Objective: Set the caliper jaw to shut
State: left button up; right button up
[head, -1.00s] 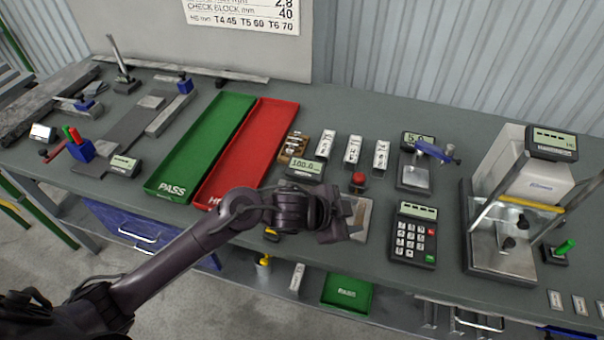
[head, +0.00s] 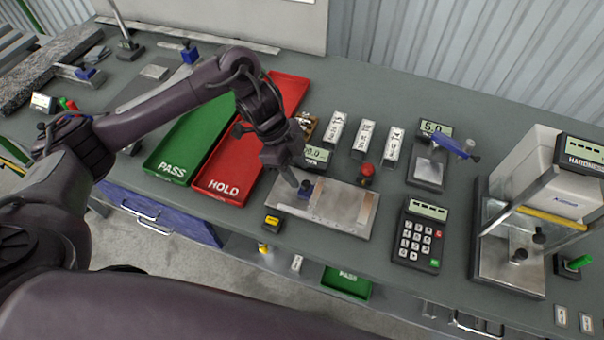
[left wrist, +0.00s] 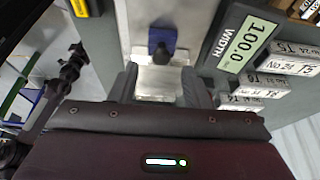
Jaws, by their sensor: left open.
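The caliper is a flat metal plate (head: 340,208) near the front edge of the table in the head view. Its jaw is a blue block with a dark knob (head: 305,188) at the plate's left end; it also shows in the left wrist view (left wrist: 162,42). The width display (left wrist: 247,42) beside it reads 100.0. My left gripper (head: 296,178) points down just above and beside the blue jaw, partly covering it in the head view. My right gripper is not seen.
A green PASS tray (head: 172,166) and a red HOLD tray (head: 225,183) lie left of the caliper. A red button (head: 366,170), a keypad (head: 418,236), a 5.0 gauge (head: 428,172) and a hardness tester (head: 540,190) stand to the right. Several labelled blocks stand behind.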

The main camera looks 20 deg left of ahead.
aim_at(305, 183)
pick_arm(q)
jog(key=shift+p+x, duration=0.3)
jog(key=shift+x, duration=1.4)
jog(key=shift+w, duration=0.1)
jog(key=shift+c, duration=0.3)
jog(key=shift+r, duration=0.1)
grip_shut()
